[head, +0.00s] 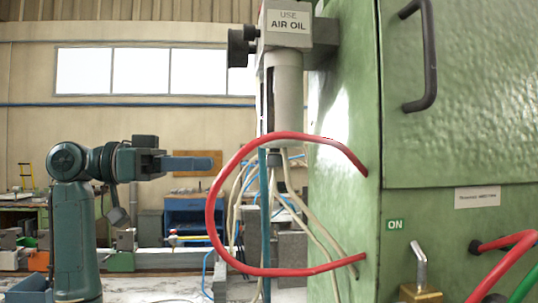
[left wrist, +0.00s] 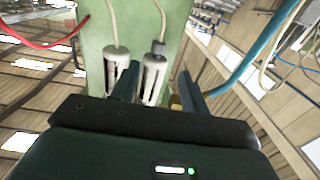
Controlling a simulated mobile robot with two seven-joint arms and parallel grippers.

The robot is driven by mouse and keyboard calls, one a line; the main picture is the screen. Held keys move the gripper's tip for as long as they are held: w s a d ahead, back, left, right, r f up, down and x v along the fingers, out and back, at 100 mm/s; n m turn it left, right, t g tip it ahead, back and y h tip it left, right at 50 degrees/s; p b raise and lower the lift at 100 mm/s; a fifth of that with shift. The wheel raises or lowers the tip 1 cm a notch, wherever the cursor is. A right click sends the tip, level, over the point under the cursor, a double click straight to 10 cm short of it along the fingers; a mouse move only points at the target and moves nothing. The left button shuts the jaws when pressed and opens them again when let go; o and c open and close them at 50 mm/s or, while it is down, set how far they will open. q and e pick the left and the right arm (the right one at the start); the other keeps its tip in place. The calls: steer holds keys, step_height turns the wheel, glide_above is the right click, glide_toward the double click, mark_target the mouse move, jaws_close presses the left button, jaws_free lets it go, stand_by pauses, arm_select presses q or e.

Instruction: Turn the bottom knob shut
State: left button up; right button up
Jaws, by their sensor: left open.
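My left gripper (head: 208,163) comes in from the left in the head view, level, its fingers pointing right and seen edge-on. In the left wrist view its two fingers (left wrist: 156,86) stand apart with a gap between them. A small brass-coloured piece (left wrist: 175,103) shows beside the right finger, mostly hidden; I cannot tell if it is the bottom knob. In the head view a black knob (head: 240,47) sits on the left of the grey air oil unit (head: 283,90). A small dark fitting (head: 278,157) is under that unit. My right gripper is not in view.
A red hose (head: 213,205) loops out from the green cabinet (head: 345,150), between my left gripper and the cabinet. Pale cables and a blue hose (head: 262,215) hang below the unit. Two grey cylinders (left wrist: 154,78) with cables stand beyond the fingers. A metal lever (head: 420,262) is at lower right.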

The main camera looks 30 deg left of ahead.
mark_target(269, 163)
arm_select(q)
steer(key=p+x, duration=0.3)
steer(key=x, duration=0.9)
steer(key=shift+w+d, duration=0.35)
steer(key=shift+d, duration=0.05)
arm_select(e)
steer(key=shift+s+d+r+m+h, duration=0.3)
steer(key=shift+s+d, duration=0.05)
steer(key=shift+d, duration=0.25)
arm_select(q)
steer(key=shift+c, duration=0.6)
steer(key=c, duration=0.8)
steer(key=shift+c, duration=0.2)
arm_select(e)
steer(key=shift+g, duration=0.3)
